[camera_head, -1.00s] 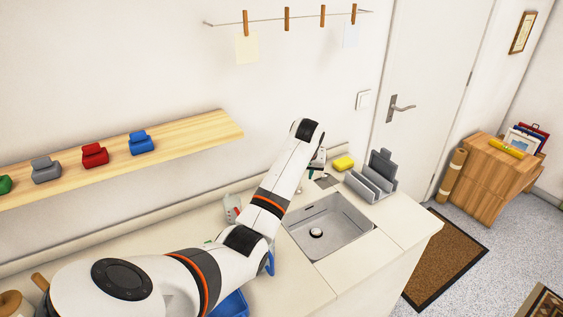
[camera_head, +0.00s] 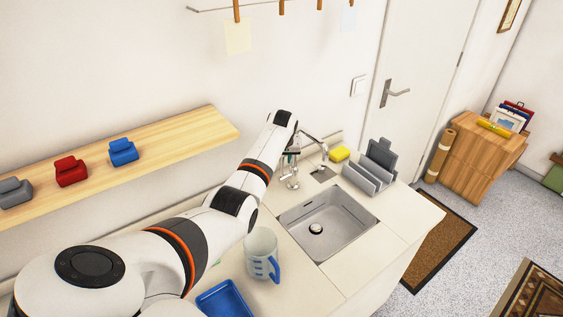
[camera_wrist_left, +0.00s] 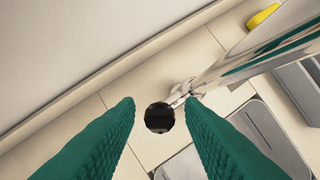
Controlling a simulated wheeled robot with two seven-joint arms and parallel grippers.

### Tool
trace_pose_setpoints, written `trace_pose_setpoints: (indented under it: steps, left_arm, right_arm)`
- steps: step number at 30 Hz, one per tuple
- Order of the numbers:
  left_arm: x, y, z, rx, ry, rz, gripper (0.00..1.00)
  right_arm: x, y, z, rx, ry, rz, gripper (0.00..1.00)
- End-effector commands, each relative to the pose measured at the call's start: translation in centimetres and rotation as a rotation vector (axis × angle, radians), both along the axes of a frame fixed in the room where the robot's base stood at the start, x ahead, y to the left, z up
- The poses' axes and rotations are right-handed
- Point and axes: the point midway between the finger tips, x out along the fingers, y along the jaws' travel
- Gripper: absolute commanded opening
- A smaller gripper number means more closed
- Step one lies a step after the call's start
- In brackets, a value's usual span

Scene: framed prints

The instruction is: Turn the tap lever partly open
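The chrome tap (camera_head: 324,154) stands behind the sink (camera_head: 325,228), in front of the wall. My left gripper (camera_head: 290,160) is at the tap's left side in the head view. In the left wrist view its two green fingers (camera_wrist_left: 161,103) are spread apart and open. A dark round end (camera_wrist_left: 159,117), apparently of the lever, shows in the gap between them, with no clear contact. The tap's chrome body (camera_wrist_left: 245,58) runs large from the right, past the right finger. The rest of the lever is hard to make out. My right gripper is not in view.
A yellow sponge (camera_head: 340,153) and a grey rack (camera_head: 371,171) stand right of the tap. A clear jug with a blue handle (camera_head: 262,254) and a blue tray (camera_head: 225,300) are on the counter near my arm. A wooden shelf (camera_head: 190,135) hangs at left.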

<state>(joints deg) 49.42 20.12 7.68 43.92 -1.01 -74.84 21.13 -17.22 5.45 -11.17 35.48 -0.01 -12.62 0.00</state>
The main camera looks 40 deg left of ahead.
Motion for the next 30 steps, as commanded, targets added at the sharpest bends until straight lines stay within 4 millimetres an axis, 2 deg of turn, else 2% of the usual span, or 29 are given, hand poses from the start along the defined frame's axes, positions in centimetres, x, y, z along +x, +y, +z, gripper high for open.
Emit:
trace_pose_setpoints:
  steps: [3,9,20,22,27,30]
  left_arm:
    - [0.5,0.4,-1.7,-0.001,0.001,0.0,0.35]
    - [0.9,0.8,-3.0,0.0,0.0,0.0,0.35]
    - [1.0,0.9,-3.3,0.0,0.0,-0.001,0.35]
    - [1.0,0.9,-3.3,0.0,0.0,-0.001,0.29]
    - [1.0,0.8,-3.3,0.0,0.0,-0.001,0.01]
    - [1.0,0.8,-3.3,0.0,0.0,-0.001,0.0]
  right_arm:
    - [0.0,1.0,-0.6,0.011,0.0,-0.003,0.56]
    - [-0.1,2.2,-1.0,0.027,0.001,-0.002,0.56]
    - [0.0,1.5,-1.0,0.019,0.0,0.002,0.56]
    - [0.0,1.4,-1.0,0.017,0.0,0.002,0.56]
    - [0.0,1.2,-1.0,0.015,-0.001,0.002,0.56]
    - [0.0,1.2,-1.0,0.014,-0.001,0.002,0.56]
